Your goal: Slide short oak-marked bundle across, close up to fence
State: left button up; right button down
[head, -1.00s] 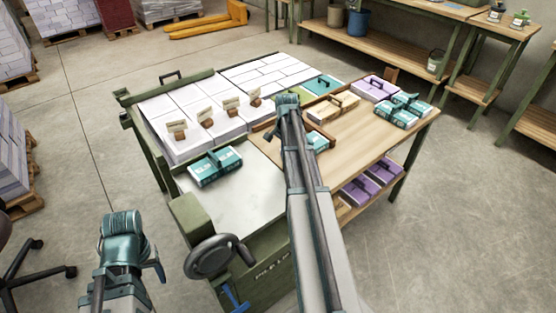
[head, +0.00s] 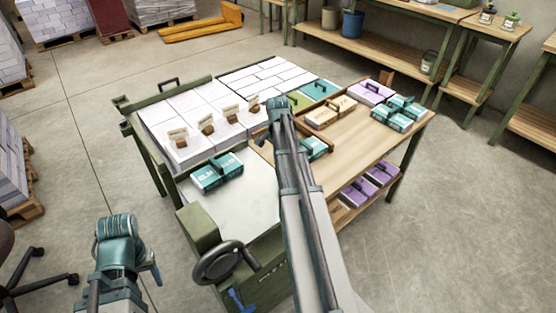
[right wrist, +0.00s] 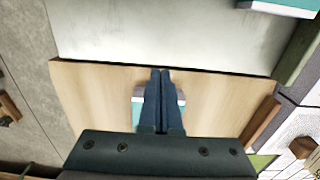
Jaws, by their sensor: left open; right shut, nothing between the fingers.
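A teal-and-white bundle (head: 217,172) with a dark handle lies on the pale metal bed (head: 240,205). Another teal bundle (head: 318,146) is partly hidden behind my right arm on the wooden table. My right gripper (right wrist: 161,72) is shut and empty; in the right wrist view its fingers cover the middle of a teal-and-white bundle (right wrist: 138,104) on the wood. I cannot tell whether they touch it. My left gripper (head: 152,268) is open at lower left, away from the table. The oak mark is too small to make out, and I cannot tell which edge is the fence.
White paper stacks (head: 180,105) carry small cards on wooden blocks. A tan bundle (head: 330,112), a purple bundle (head: 371,92) and teal bundles (head: 402,112) stand at the table's far side. A handwheel (head: 222,262) projects at the front. The wood right of my arm is largely clear.

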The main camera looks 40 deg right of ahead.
notch_tip(320, 180, up, 7)
jog(key=p, duration=0.5)
jog(key=shift+p, duration=0.3)
jog(key=shift+a+f, duration=0.1)
